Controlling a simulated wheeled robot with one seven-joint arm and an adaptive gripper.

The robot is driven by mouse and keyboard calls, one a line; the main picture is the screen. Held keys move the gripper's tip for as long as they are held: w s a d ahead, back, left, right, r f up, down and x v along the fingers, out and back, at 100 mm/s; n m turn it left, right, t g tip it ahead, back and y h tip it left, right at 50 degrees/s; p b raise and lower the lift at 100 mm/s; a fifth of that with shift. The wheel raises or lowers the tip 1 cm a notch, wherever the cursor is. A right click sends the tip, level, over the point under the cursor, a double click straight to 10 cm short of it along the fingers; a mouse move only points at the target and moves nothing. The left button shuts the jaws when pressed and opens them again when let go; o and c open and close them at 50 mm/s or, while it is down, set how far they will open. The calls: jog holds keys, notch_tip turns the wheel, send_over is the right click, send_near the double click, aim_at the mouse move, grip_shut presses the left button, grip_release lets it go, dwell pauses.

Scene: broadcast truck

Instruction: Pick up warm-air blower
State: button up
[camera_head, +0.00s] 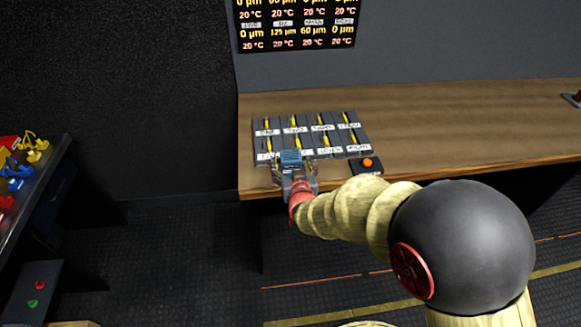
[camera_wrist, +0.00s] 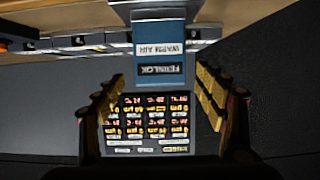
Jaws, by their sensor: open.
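The warm-air blower (camera_head: 290,156) is a small blue box at the front edge of the wooden desk, beside the row of dark modules. In the wrist view the blower (camera_wrist: 160,60) appears upside down, with "WARM AIR" on a white label and a dark label beside it. My gripper (camera_head: 293,168) is at the blower. In the wrist view my gripper (camera_wrist: 160,80) is open, with one finger to each side of the blower's near end. Gaps show between the fingers and the box. The blower's underside is hidden.
Labelled dark modules (camera_head: 322,125) with yellow strips stand in two rows on the desk (camera_head: 440,125). A box with an orange button (camera_head: 367,164) is right of the blower. A readout panel (camera_head: 297,25) hangs behind. A side table (camera_head: 45,185) with coloured items is left.

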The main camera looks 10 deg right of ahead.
jog(key=b+x, duration=0.1)
jog(key=x, duration=0.3)
jog(key=shift+r, duration=0.15)
jog(key=shift+c, duration=0.8)
jog(key=shift+w+r, duration=0.1)
jog(key=c, duration=1.4)
